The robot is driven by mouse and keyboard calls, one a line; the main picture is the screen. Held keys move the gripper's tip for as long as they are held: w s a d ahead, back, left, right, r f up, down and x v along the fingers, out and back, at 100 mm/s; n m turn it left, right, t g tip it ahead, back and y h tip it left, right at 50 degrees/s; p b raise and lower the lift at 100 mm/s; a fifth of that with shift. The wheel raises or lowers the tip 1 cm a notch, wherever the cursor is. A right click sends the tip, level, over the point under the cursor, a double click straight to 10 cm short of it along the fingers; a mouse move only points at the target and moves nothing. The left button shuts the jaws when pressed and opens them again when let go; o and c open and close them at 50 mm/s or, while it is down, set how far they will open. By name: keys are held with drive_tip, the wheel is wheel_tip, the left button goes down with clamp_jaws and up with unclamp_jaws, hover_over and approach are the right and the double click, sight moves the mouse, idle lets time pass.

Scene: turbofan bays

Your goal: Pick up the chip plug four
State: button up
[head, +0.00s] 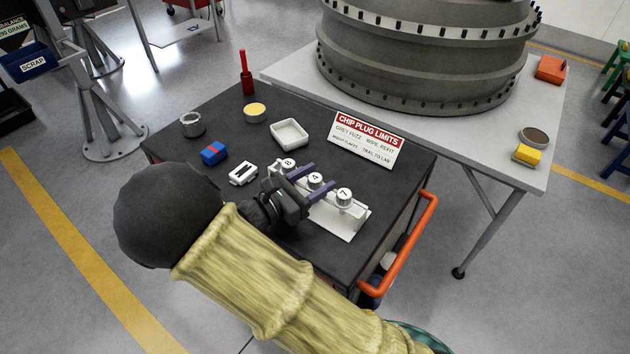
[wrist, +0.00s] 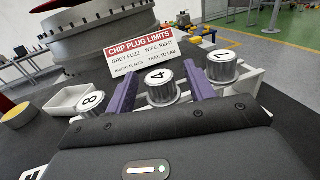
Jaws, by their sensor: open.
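Chip plug four (head: 315,180), a ribbed silver plug with a white cap marked 4, stands in the middle of a white rack (head: 351,221). It also shows in the wrist view (wrist: 161,85). The plug marked 8 (head: 288,164) stands to its left and the plug marked 7 (head: 344,196) to its right. My gripper (head: 309,183) is open, with one purple finger on each side of plug four. In the wrist view the fingers (wrist: 163,88) reach into the gaps between the plugs. I cannot tell whether they touch it.
The dark cart top (head: 195,155) holds a sign (head: 366,140) behind the rack, a white tray (head: 289,134), a small white block (head: 243,173), a blue box (head: 214,153) and a yellow-topped tin (head: 254,112). An orange handle (head: 405,250) runs along the cart's right side.

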sight(313, 178)
idle(0.4)
drive_tip(key=c, duration=1.1)
drive_tip(key=shift+o, duration=0.2)
drive_tip(key=shift+r, duration=0.1)
wheel_tip(313, 178, up, 10)
drive_tip(key=shift+f, duration=0.1)
